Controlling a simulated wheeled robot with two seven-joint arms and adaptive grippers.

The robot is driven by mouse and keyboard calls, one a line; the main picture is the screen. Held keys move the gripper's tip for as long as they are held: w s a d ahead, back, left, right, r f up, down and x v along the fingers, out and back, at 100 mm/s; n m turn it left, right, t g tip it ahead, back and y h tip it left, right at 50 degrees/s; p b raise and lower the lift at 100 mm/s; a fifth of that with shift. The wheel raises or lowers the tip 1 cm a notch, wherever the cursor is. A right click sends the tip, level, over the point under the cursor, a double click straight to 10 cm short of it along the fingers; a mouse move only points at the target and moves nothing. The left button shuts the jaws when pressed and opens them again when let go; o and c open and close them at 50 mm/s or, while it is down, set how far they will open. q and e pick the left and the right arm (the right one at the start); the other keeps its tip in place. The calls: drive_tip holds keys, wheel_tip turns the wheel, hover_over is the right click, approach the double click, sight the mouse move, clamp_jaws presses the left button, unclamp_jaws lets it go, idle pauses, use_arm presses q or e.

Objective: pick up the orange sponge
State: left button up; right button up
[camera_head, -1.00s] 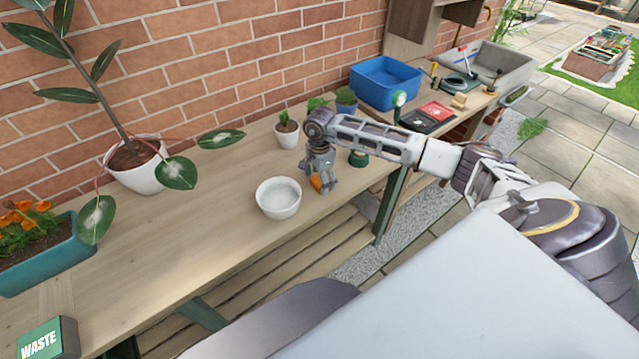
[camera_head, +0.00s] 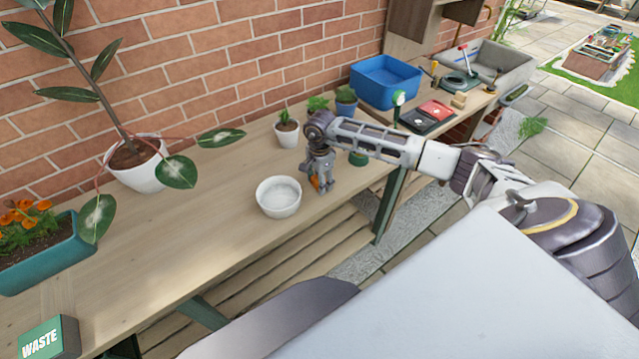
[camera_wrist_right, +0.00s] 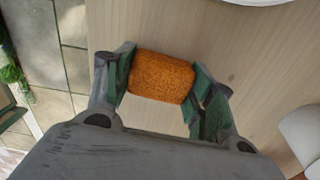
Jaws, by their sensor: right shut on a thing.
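The orange sponge (camera_wrist_right: 161,77) sits between the two green-padded fingers of my right gripper (camera_wrist_right: 163,82) in the right wrist view, with a finger against each end. In the head view, my right gripper (camera_head: 320,183) points down at the wooden table, just right of the white bowl. Only a small bit of the orange sponge (camera_head: 315,183) shows there, mostly hidden by the fingers. I cannot tell whether the sponge touches the table. My left gripper is not in view.
The white bowl (camera_head: 278,197) stands close left of the gripper. Small potted plants (camera_head: 287,128) stand behind it, and a blue bin (camera_head: 385,82) is farther right. A large potted plant (camera_head: 137,165) and a waste box (camera_head: 50,338) are at left. The table's front middle is clear.

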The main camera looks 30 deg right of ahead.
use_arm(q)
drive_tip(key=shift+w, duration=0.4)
use_arm(e)
drive_tip(key=shift+r, duration=0.1)
